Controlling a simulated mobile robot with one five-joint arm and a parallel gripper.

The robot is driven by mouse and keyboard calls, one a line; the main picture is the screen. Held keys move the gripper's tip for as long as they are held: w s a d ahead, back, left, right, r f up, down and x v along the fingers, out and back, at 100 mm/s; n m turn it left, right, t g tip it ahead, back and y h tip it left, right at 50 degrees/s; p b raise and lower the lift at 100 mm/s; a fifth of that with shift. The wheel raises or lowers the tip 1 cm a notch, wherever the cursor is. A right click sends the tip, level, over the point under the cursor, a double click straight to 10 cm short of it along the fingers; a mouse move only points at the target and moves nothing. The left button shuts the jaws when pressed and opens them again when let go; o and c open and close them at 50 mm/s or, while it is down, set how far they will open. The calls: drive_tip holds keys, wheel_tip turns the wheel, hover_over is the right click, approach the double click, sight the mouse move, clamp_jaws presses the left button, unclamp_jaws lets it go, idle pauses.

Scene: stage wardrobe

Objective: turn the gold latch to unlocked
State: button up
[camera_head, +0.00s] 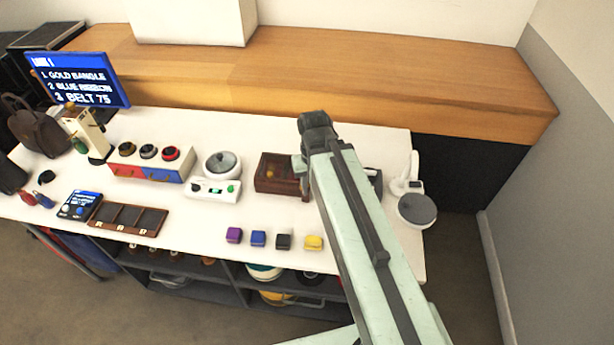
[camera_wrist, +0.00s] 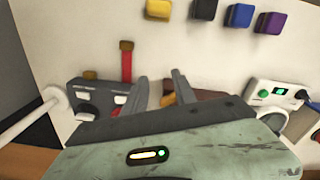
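A dark brown wooden box (camera_head: 268,183) stands on the white counter, left of my arm, with a small gold piece (camera_head: 271,173) on it that looks like the latch. In the wrist view the brown box (camera_wrist: 212,94) is mostly hidden behind my gripper. A gold piece (camera_wrist: 168,86) shows between my fingers; it is probably the latch, but its setting cannot be read. My gripper (camera_wrist: 160,75) is open, with its two grey fingers apart and nothing held. Contact with the gold piece cannot be told. In the head view my arm hides the box's right side.
A grey panel (camera_wrist: 88,95) and a red upright bar (camera_wrist: 127,65) stand beside my gripper. Purple (camera_head: 233,235), blue, black and yellow (camera_head: 313,243) blocks sit near the counter's front. A white device (camera_head: 213,190) stands left of the box, a round grey-topped item (camera_head: 417,209) at the right.

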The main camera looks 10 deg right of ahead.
drive_tip(key=w+m, duration=0.2)
drive_tip(key=m, duration=0.2)
drive_tip(key=w+r+m+p, duration=0.1)
drive_tip(key=w+m, duration=0.1)
drive_tip(key=m, duration=0.2)
drive_tip(key=w+r+m+p, duration=0.1)
drive_tip(key=w+m, duration=0.2)
drive_tip(key=m, duration=0.1)
drive_tip(key=shift+a+r, duration=0.2)
drive_tip(key=m, duration=0.2)
drive_tip(key=shift+w+m, duration=0.3)
wheel_tip(320, 180, down, 8)
drive_tip(key=b, duration=0.7)
drive_tip(key=shift+b, duration=0.35)
drive_tip(key=shift+r, duration=0.15)
drive_tip(key=shift+c, duration=0.3)
clamp_jaws()
